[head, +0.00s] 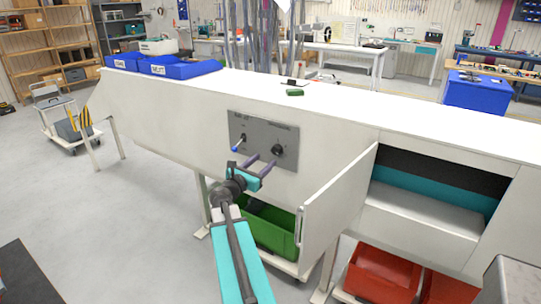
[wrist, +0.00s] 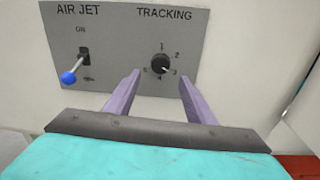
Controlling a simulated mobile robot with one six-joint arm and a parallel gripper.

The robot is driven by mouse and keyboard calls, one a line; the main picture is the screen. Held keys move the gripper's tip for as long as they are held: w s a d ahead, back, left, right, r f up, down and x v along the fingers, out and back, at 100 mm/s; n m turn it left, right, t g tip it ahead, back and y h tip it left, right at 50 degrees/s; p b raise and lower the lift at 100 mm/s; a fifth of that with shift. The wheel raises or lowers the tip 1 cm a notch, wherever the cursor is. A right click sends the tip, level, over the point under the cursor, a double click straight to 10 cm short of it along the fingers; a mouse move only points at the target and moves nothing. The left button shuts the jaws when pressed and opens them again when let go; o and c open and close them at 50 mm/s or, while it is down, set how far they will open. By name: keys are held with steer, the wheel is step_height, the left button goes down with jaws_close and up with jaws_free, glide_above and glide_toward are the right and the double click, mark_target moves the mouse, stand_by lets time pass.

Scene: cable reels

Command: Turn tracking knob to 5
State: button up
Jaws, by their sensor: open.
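The tracking knob (wrist: 160,63) is a round black knob on the grey panel (wrist: 112,30), under the word TRACKING. Numbers 1 to 5 ring it, with 5 at its lower left. A small pale mark on the knob seems to point toward 3. In the head view the knob (head: 278,150) is on the right of the panel (head: 250,134). My gripper (wrist: 159,75) is open, its two purple fingers on either side of the knob in the picture. In the head view my gripper (head: 263,160) is a little left of and below the knob; contact is not visible.
An air jet lever (wrist: 78,66) with a blue tip is left of the knob. An open white door (head: 338,208) juts out to the right of my arm. A green bin (head: 270,233) is below the panel.

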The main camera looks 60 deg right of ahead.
mark_target(275, 152)
steer(key=shift+w+d+p, duration=0.1)
steer(key=shift+d+p, duration=0.6)
steer(key=shift+d, duration=2.9)
steer(key=shift+c, duration=0.3)
steer(key=c, duration=1)
steer(key=shift+a+f, duration=0.1)
steer(key=shift+a, duration=0.15)
steer(key=shift+d+b, duration=0.2)
steer(key=shift+b, duration=0.1)
